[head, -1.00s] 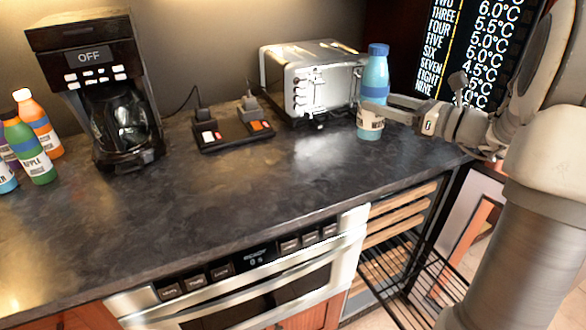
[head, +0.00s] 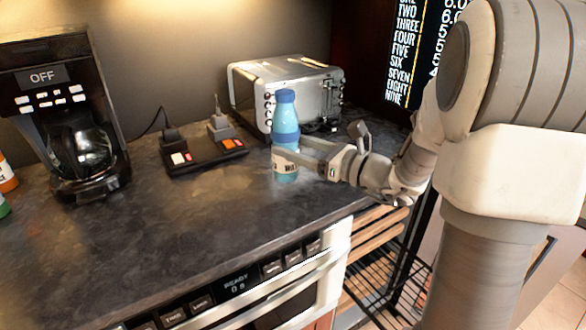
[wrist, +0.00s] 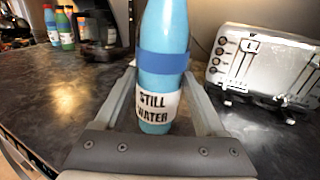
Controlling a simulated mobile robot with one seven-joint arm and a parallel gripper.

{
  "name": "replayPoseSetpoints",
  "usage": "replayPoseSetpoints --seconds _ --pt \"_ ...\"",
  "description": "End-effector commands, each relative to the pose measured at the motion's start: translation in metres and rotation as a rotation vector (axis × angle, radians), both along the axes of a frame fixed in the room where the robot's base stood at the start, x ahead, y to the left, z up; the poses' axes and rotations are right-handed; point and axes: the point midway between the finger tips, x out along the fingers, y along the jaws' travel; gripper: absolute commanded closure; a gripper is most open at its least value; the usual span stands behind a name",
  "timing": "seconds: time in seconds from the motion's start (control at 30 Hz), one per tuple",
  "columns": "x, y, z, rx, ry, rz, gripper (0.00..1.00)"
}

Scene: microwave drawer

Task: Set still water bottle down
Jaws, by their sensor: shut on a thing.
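The still water bottle (head: 286,115) is light blue with a darker blue band and a white label. It stands upright over the dark countertop (head: 225,210), in front of the toaster. In the wrist view the bottle (wrist: 162,95) is upright between the fingers, with "STILL WATER" readable. My gripper (head: 298,158) comes in from the right and is shut on the bottle's lower part. Its base looks at or very near the counter surface; I cannot tell whether it touches.
A silver toaster (head: 300,85) is close behind the bottle. A power strip with plugs (head: 203,155) is to the left, and a coffee maker (head: 75,130) farther left. The counter front is clear, above a microwave drawer (head: 240,285). Several bottles (wrist: 62,25) stand far off.

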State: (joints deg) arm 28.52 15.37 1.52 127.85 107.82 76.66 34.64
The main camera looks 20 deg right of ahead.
Motion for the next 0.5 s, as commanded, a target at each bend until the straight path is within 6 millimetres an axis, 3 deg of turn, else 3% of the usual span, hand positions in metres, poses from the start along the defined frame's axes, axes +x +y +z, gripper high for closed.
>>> replayPoseSetpoints --seconds 0.17,0.37,0.5 --pt "0.0 0.004 -0.009 0.001 -0.002 -0.001 1.0" --pt "0.0 0.004 -0.039 0.003 0.001 -0.001 1.0" --pt "-0.001 0.004 -0.041 0.0 -0.004 0.0 1.0"
